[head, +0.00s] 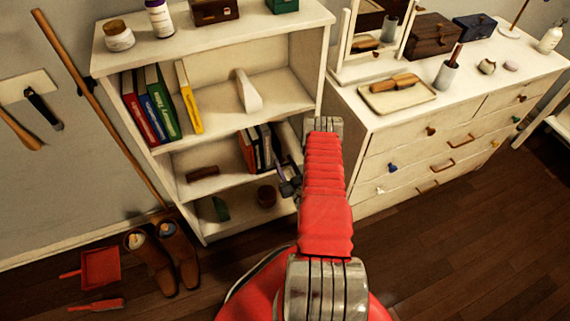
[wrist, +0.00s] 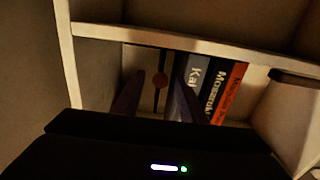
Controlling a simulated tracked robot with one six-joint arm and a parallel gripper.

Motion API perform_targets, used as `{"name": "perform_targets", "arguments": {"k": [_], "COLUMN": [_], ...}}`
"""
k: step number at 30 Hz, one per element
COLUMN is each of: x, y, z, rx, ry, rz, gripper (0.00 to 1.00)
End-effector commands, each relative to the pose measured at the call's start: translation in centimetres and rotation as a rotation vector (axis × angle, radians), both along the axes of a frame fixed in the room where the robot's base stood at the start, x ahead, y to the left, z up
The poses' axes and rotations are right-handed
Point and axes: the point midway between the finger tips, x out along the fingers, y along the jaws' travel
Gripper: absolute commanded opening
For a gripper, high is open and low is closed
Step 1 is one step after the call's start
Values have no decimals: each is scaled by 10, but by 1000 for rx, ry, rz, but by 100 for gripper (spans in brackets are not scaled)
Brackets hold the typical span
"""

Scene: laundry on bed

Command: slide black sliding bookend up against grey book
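In the wrist view, a thin black upright with a round red-brown knob, which looks like the black sliding bookend (wrist: 160,81), stands between my two fingers. My gripper (wrist: 155,92) is open, with a finger on each side of it and gaps showing. The grey book (wrist: 195,83) stands just right of the bookend, its lower part partly hidden by my right finger. In the head view, my gripper (head: 289,183) is at the right of the middle shelf, beside the row of books; the bookend is hard to make out there.
A black book (wrist: 222,88) and an orange book (wrist: 238,93) lean beside the grey one. A shelf board (wrist: 200,45) runs above them. In the head view, the bookcase (head: 215,240) holds books above, and a brown object (head: 202,173) lies left on the middle shelf.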

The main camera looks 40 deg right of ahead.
Motion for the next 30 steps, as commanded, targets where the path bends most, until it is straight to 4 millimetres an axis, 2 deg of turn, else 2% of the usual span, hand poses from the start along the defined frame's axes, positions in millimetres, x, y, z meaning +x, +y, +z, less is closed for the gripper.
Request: {"name": "perform_targets", "arguments": {"k": [5, 11, 24, 30], "x": [-2, -19, -89, -115], "y": [0, 6, 32, 42], "z": [0, -1, -2, -1], "rx": [0, 3, 3, 2], "ry": [1, 1, 2, 2], "rz": [-1, -2, -6, -4], "gripper": [38, 38, 38, 38]}}
